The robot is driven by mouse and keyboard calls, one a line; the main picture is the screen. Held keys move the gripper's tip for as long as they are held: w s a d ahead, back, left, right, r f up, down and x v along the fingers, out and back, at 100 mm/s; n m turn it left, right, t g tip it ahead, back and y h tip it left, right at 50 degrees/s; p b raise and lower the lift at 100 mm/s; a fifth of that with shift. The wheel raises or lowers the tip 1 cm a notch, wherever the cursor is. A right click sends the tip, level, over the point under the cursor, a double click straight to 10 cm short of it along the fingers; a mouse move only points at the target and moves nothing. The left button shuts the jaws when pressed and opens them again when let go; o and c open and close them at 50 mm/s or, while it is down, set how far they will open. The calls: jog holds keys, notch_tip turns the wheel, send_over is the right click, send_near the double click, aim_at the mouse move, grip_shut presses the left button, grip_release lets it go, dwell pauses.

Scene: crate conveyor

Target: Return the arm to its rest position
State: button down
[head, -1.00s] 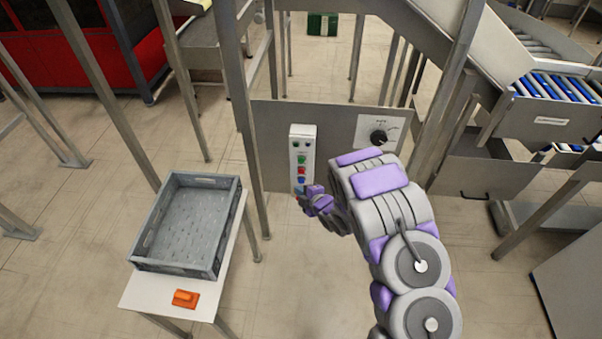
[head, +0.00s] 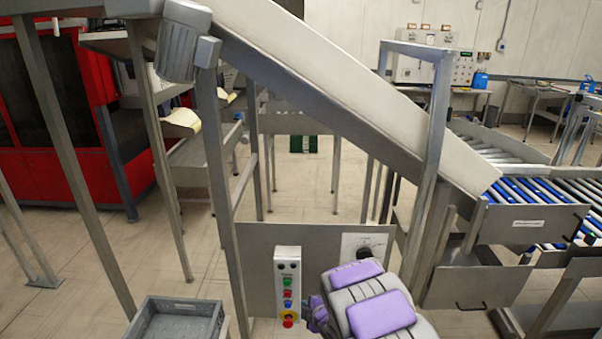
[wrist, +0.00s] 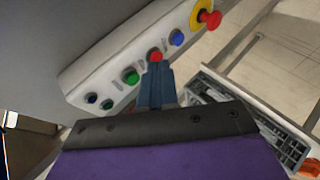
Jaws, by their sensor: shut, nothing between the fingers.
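My arm (head: 375,302) with purple pads rises from the bottom of the head view, in front of the control panel. In the wrist view my gripper (wrist: 157,78) is shut and empty, its dark blue fingers together. The fingertips are over or just in front of the red button (wrist: 155,55) on the button box; I cannot tell whether they touch it. The button box (head: 287,262) also shows in the head view, with green, red and blue buttons and a red knob on yellow at its bottom. There the fingers are mostly hidden by my arm.
A grey crate (head: 160,302) stands low at the left. A sloping conveyor (head: 330,80) on metal posts crosses above the panel. A dial (head: 366,250) sits right of the button box. A roller conveyor (head: 545,190) is at the right. An orange object (wrist: 309,168) lies near the crate.

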jog(key=s+d+r+m+g+h, duration=0.1)
jog(key=s+d+r+m+h, duration=0.3)
jog(key=d+r, duration=0.55)
jog(key=s+d+r+m+g+h, duration=0.35)
jog(key=s+d+r+m, duration=0.4)
jog(key=s, duration=0.35)
jog(key=s+a+r+m+g, duration=0.1)
jog(key=s+r+m+g, duration=0.1)
jog(key=s, duration=0.9)
jog(key=s+a+r+m+g+y, duration=0.1)
jog(key=s+a+r+m+g, duration=0.1)
jog(key=s, duration=0.9)
jog(key=s+a+r+m+g+y, duration=0.1)
jog(key=s+r+m+g, duration=0.2)
jog(key=s, duration=0.9)
notch_tip(320, 180, up, 2)
jog(key=shift+a+r+m, duration=0.1)
jog(key=shift+a+m, duration=0.3)
jog(key=shift+m, duration=0.05)
jog(key=c, duration=1.8)
grip_release()
jog(key=shift+y, duration=0.25)
